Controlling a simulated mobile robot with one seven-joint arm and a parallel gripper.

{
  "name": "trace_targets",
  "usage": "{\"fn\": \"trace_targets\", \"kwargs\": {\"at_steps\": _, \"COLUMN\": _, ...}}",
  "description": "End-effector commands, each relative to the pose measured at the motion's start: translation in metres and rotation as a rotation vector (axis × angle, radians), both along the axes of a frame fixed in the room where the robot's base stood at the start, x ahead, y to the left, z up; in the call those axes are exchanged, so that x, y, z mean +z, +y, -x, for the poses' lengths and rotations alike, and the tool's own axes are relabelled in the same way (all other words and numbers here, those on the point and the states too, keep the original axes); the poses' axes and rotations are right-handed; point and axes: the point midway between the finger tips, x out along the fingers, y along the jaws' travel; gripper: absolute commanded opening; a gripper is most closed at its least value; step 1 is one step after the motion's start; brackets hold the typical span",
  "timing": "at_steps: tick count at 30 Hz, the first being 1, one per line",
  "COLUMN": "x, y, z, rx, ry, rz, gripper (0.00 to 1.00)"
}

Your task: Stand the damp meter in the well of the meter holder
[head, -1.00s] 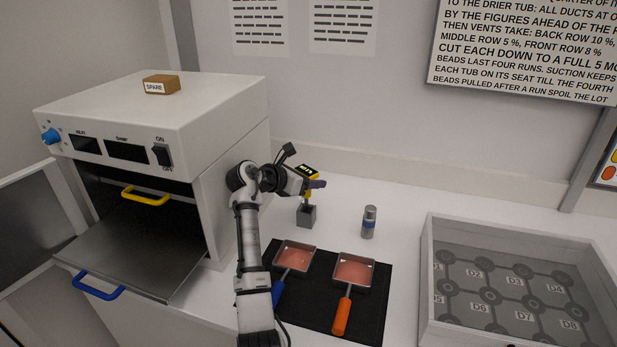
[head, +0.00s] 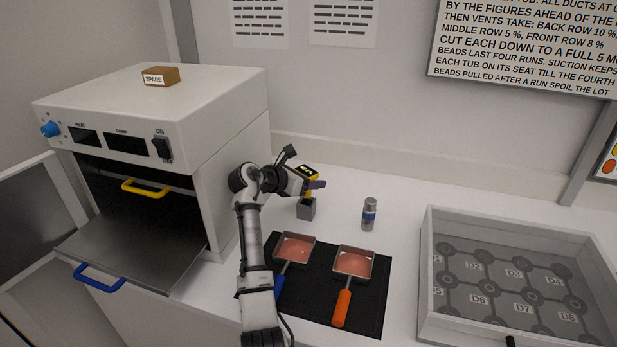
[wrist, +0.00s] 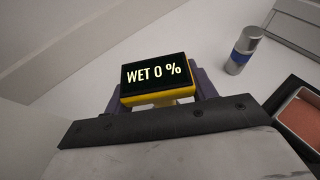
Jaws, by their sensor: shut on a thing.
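The damp meter (head: 308,171) is yellow with a black display. In the wrist view its screen (wrist: 157,75) reads "WET 0 %". My gripper (head: 314,184) is shut on the meter, with purple fingers on both sides of it in the wrist view. The meter holder (head: 306,210) is a small grey block on the bench, directly below the meter. The meter is upright and its lower end appears to be down in the holder's well. Whether it rests on the bottom of the well is hidden.
A grey cylinder with a blue band (head: 369,214) stands right of the holder. Two pans of pink material (head: 295,249) (head: 353,262) lie on a black mat (head: 373,310) in front. An open oven (head: 150,120) is left, a walled tray (head: 428,270) right.

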Motion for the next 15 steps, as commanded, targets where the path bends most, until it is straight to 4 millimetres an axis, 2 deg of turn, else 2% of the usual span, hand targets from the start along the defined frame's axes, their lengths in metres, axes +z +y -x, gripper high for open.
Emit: {"fn": "trace_targets", "kwargs": {"at_steps": 15, "x": -0.013, "y": 0.000, "z": 0.000, "rx": 0.000, "ry": 0.000, "rz": 0.000, "gripper": 0.33}}
